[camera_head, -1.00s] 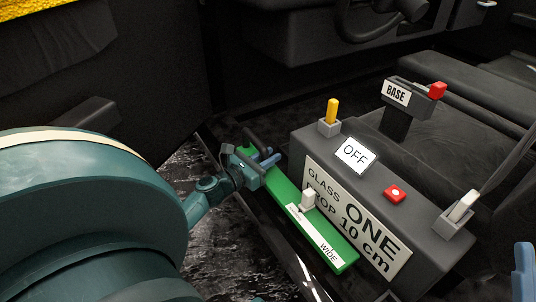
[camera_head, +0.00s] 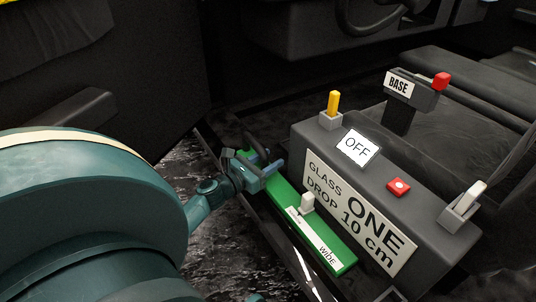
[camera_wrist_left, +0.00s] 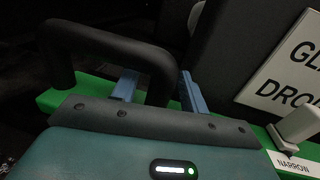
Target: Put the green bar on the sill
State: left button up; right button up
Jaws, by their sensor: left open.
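The green bar (camera_head: 318,236) lies lengthwise beside the grey control box, with a white slider (camera_head: 307,202) and a white label strip reading "WIDE" at its near end. Its far end carries a black arched handle, which shows large in the left wrist view (camera_wrist_left: 110,42). My left gripper (camera_head: 272,168) is at that handle end. In the left wrist view its two blue fingers (camera_wrist_left: 160,88) stand apart, one on each side of a handle leg, without visibly clamping it. My right gripper is not in view. I cannot clearly make out which surface is the sill.
The grey control box (camera_head: 440,250) stands right of the bar, with a sign "GLASS ONE DROP 10 cm", an OFF plate (camera_head: 358,147), a yellow lever (camera_head: 334,103), a red button (camera_head: 398,187) and a white lever (camera_head: 468,202). A BASE post (camera_head: 400,88) stands behind. Dark seats fill the right.

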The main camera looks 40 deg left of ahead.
pick_arm(q)
jog(key=shift+s+r, duration=0.15)
jog(key=shift+s, duration=0.05)
jog(key=s+a+p, duration=0.1)
jog(key=s+p, duration=0.2)
jog(key=s, duration=0.8)
jog(key=shift+s+a, duration=0.15)
jog(key=shift+s, duration=0.15)
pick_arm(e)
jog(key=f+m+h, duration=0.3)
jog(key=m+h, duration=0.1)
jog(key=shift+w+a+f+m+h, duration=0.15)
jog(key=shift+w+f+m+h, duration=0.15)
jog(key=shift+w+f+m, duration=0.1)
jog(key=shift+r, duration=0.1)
